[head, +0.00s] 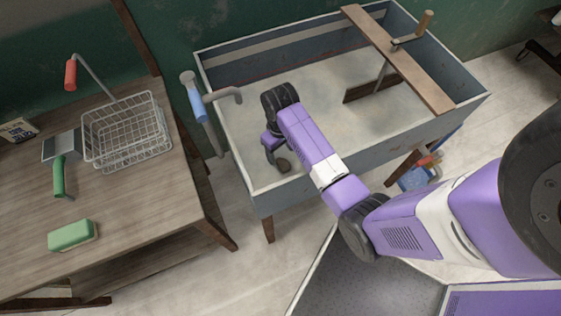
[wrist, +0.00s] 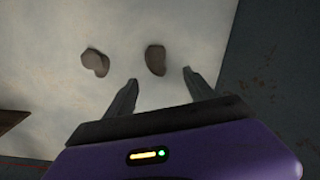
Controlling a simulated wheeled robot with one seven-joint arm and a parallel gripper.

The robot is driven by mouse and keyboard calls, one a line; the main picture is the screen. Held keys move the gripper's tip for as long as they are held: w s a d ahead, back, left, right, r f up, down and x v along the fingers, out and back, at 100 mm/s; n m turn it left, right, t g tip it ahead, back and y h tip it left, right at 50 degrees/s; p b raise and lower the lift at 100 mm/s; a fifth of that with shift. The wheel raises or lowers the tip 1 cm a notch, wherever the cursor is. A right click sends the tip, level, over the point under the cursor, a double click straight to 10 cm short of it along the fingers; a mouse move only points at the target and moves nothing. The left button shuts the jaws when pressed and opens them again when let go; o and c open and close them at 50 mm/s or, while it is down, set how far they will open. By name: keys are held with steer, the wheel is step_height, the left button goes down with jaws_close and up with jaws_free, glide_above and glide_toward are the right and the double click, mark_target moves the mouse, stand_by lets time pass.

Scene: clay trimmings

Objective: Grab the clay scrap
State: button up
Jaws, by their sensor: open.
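Two small brown-grey clay scraps lie on the pale floor of the basin in the wrist view. One clay scrap (wrist: 155,60) is just beyond the tips of my gripper (wrist: 160,77), lined up with the gap between the fingers. The other clay scrap (wrist: 95,62) is to the left, outside the fingers. My gripper is open with nothing between its fingers. In the head view my gripper (head: 272,153) is down inside the basin near its front left corner, with one dark scrap (head: 283,165) beside it. The other scrap is hidden there.
The basin's wall (head: 340,155) rises close to my gripper. A wooden plank (head: 400,60) spans the basin's right side, with a tool on it. A blue-handled tap (head: 196,105) stands at the left rim. A table with a wire basket (head: 125,130) and green sponge (head: 72,235) is left.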

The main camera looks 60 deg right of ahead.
mark_target(282, 161)
steer(key=shift+s+d+f, duration=0.1)
steer(key=shift+s+f, duration=0.05)
steer(key=shift+f, duration=1.65)
steer(key=shift+s+d+f, duration=0.1)
steer(key=shift+f, duration=1.65)
jaws_close()
